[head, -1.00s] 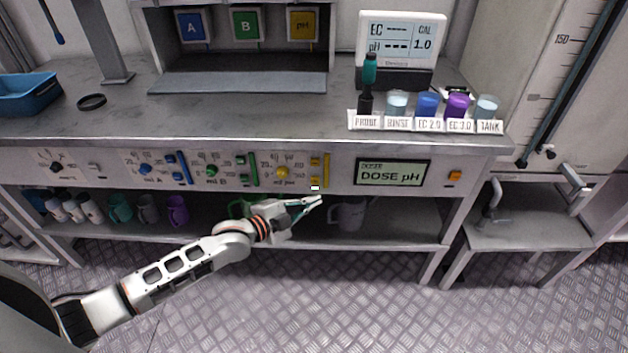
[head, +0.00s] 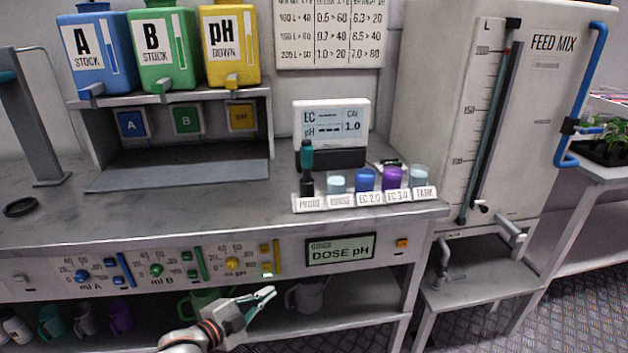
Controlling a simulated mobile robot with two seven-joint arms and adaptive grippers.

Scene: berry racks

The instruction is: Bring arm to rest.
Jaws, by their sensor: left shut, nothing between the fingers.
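My left gripper (head: 262,298) is in the head view at the lower middle. It is empty, its fingers pointing up and right. It is in front of the lower shelf, below the dosing panel (head: 215,262) with its blue, green and yellow knobs. The panel's screen (head: 340,250) reads "DOSE pH". Only the wrist end of my left arm shows; the rest is below the frame. My right gripper is not in view.
The bench (head: 150,215) holds an EC/pH meter (head: 331,123) and labelled cups (head: 392,178). Blue, green and yellow stock containers (head: 163,48) stand above. Mugs (head: 308,294) are on the lower shelf. A feed mix tank (head: 545,110) stands at the right.

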